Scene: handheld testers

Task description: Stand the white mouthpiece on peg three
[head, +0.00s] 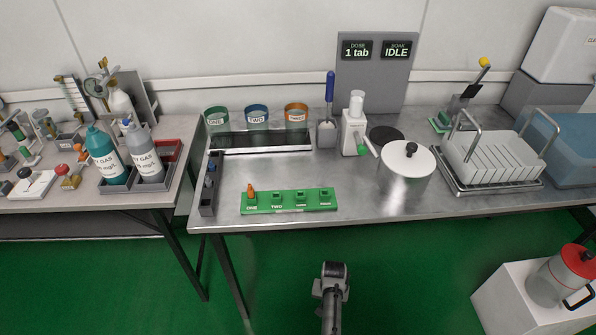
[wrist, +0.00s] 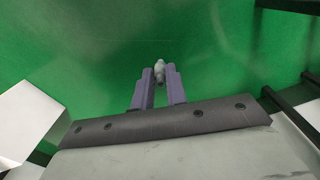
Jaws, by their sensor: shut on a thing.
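My gripper (wrist: 160,86) is shut on a small pale grey-white piece, which looks like the white mouthpiece (wrist: 159,68), held between the fingertips over the green floor. In the head view my gripper (head: 332,270) is low in front of the table, and the piece in it cannot be made out. The green peg rack (head: 289,208) lies near the table's front edge, apart from my gripper. An orange mouthpiece (head: 250,191) stands on peg one. Peg two (head: 276,197), peg three (head: 300,197) and the rightmost peg (head: 325,193) look bare.
A dark holder (head: 207,200) with grey-blue pieces stands left of the rack. Three labelled cups (head: 257,117) stand behind. A lidded steel pot (head: 405,180) and a dish rack (head: 492,165) stand right. A white box (head: 510,305) with a red-lidded jug is on the floor, lower right.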

